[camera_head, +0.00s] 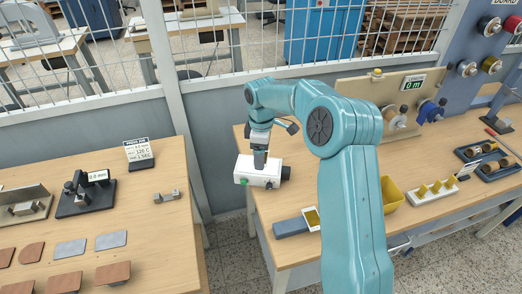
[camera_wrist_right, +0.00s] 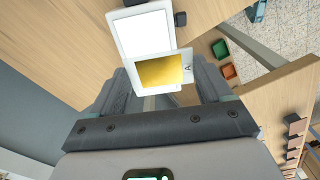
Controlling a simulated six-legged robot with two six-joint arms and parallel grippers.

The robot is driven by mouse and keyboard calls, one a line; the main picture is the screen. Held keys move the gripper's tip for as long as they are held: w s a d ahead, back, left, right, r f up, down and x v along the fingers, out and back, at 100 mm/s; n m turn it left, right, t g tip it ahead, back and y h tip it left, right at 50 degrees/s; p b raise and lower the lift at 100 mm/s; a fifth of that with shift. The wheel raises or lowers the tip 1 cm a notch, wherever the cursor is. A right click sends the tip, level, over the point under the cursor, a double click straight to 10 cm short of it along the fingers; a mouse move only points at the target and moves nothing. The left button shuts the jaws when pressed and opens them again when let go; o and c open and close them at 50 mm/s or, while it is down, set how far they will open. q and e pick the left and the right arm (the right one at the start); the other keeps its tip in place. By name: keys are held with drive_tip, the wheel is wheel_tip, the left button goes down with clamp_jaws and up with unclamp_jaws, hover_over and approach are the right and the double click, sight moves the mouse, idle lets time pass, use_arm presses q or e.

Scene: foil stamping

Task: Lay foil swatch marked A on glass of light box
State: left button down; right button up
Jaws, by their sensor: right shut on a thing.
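The foil swatch marked A (camera_wrist_right: 160,72) is a gold sheet in a white frame, with the letter A at its right end. My right gripper (camera_wrist_right: 163,92) is shut on its near edge in the right wrist view. The white light box (camera_wrist_right: 121,41) lies beyond it with its glass lit, and the swatch overlaps the near end of the glass. I cannot tell whether they touch. In the head view the light box (camera_head: 257,180) stands on the right bench, with my right gripper (camera_head: 260,163) over it, hiding the swatch. My left gripper is in neither view.
Right of the light box, a grey block (camera_head: 291,227) with a gold piece, a yellow bin (camera_head: 392,196) and a tray of gold pieces (camera_head: 440,190) stand on the right bench. A gap separates it from the left bench (camera_head: 160,235). A mesh fence rises behind.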

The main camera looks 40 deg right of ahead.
drive_tip(key=shift+a, duration=0.1)
drive_tip(key=shift+s+d, duration=0.15)
drive_tip(key=shift+d, duration=0.1)
drive_tip(key=shift+a+f+b, duration=0.2)
drive_tip(key=shift+f+b, duration=0.2)
drive_tip(key=shift+f, duration=0.3)
drive_tip(key=shift+d+f+b, duration=0.1)
drive_tip(key=shift+f+b, duration=0.4)
drive_tip(key=shift+f, duration=0.25)
drive_tip(key=shift+f+b, duration=0.65)
drive_tip(key=shift+f, duration=0.55)
